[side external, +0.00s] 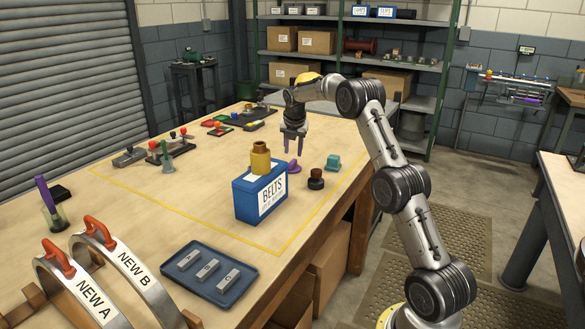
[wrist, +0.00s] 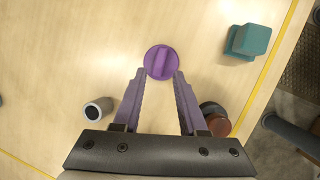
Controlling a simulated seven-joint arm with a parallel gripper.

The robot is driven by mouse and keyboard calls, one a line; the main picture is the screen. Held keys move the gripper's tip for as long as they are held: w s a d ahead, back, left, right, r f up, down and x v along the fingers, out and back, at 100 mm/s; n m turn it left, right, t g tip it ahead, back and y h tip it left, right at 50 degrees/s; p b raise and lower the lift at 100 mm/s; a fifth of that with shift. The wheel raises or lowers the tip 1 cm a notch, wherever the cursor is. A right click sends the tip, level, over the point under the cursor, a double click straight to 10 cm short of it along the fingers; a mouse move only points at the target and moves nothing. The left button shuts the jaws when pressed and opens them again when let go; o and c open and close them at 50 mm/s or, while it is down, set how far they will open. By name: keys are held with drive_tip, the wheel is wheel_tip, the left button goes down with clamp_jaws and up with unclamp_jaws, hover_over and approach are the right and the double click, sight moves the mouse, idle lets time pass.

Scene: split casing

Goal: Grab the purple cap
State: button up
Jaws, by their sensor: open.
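The purple cap (wrist: 161,62) is a round disc with a raised grip bar across its top. It lies on the wooden table, just ahead of the fingertips in the wrist view. In the side view the cap (side external: 294,167) is small and sits below my gripper. My gripper (side external: 294,150) has purple fingers, points down and is open. In the wrist view my gripper (wrist: 158,75) has its fingertips apart on either side of the cap's near edge, with nothing between them. The side view shows a gap in height between fingertips and cap.
A teal block-shaped part (wrist: 250,41) lies right of the cap. A dark and red-brown round part (side external: 316,179) stands close to the right finger. A grey cylinder (wrist: 98,110) is left of the fingers.

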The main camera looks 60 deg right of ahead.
sight(293, 161)
drive_tip(key=shift+x, duration=2.9)
drive_tip(key=shift+s, duration=0.1)
clamp_jaws()
